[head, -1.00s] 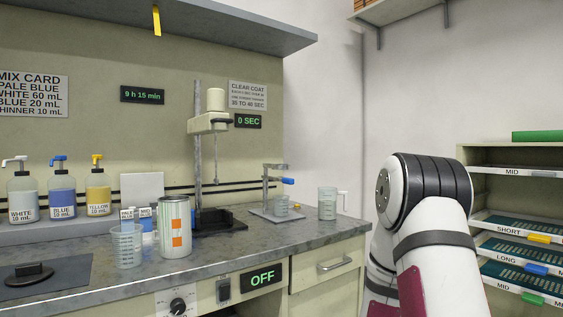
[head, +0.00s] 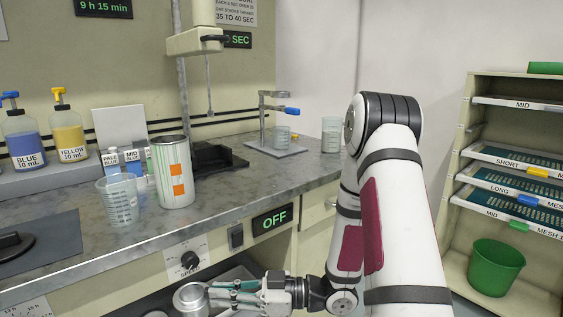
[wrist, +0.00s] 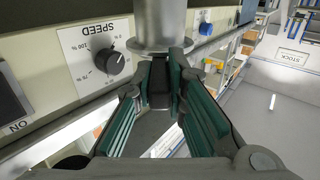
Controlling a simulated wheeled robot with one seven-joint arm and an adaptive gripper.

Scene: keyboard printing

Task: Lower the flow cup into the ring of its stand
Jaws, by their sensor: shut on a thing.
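The flow cup (head: 190,300) is a grey metal cup, low in front of the bench in the head view. My gripper (head: 222,292) is shut on it at its side. In the wrist view, the cup's metal wall (wrist: 160,22) shows at the top, and my gripper's green-padded fingers (wrist: 161,75) close around a dark piece at the cup. The stand (head: 262,122) is on the back right of the bench, with a ring (head: 272,93) on its upright and a blue knob (head: 292,112). The cup is apart from the stand, nearer and lower.
A clear beaker (head: 281,136) is on the stand's base under the ring. A jug (head: 331,135) stands right of it. A can (head: 172,175) and a measuring cup (head: 118,201) stand left on the bench (head: 225,205). The bench front lies close to the cup.

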